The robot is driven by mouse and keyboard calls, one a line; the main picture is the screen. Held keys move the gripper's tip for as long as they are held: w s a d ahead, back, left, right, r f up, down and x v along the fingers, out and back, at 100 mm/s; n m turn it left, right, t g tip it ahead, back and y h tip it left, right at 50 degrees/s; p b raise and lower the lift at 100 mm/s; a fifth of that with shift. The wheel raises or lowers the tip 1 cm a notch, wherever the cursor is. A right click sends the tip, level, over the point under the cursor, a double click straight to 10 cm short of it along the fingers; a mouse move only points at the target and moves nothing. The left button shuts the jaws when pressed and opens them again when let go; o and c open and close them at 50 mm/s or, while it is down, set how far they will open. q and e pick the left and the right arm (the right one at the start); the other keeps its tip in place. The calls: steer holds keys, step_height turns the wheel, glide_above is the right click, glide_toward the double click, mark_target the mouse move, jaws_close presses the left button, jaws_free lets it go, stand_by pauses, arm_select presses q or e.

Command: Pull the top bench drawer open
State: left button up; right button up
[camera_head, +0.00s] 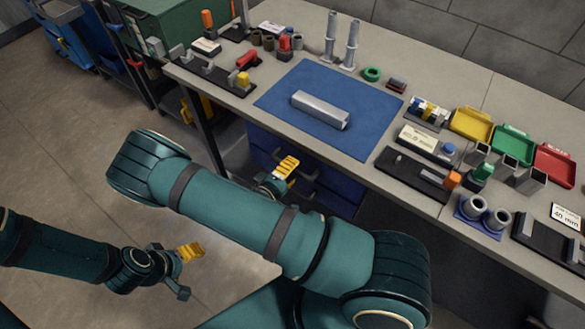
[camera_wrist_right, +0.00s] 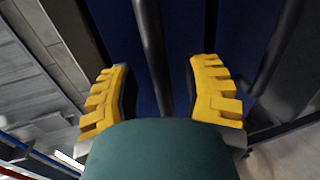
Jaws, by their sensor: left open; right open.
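The blue bench drawers (camera_head: 341,190) are under the bench top, partly hidden by my right arm and gripper. The top drawer looks shut as far as I can see. My right gripper (camera_head: 285,168) is open in front of the drawer fronts. In the right wrist view its yellow fingers (camera_wrist_right: 160,92) stand apart, with a dark bar-like handle (camera_wrist_right: 151,50) between them and a blue front behind. Neither finger visibly touches the bar. My left gripper (camera_head: 183,262) is open and empty, low over the floor at the left.
The bench top (camera_head: 412,92) holds a blue mat (camera_head: 275,98) with a metal channel (camera_head: 320,110) on it. Yellow, green and red trays (camera_head: 472,124) and several fixtures stand at the right. A green cabinet (camera_head: 165,25) is at the back left. Open floor lies at the left.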

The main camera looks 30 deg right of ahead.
steer(key=shift+w+d+f, duration=0.1)
steer(key=shift+w+d, duration=0.1)
steer(key=shift+d, duration=0.35)
jaws_close()
steer(key=shift+a, duration=0.1)
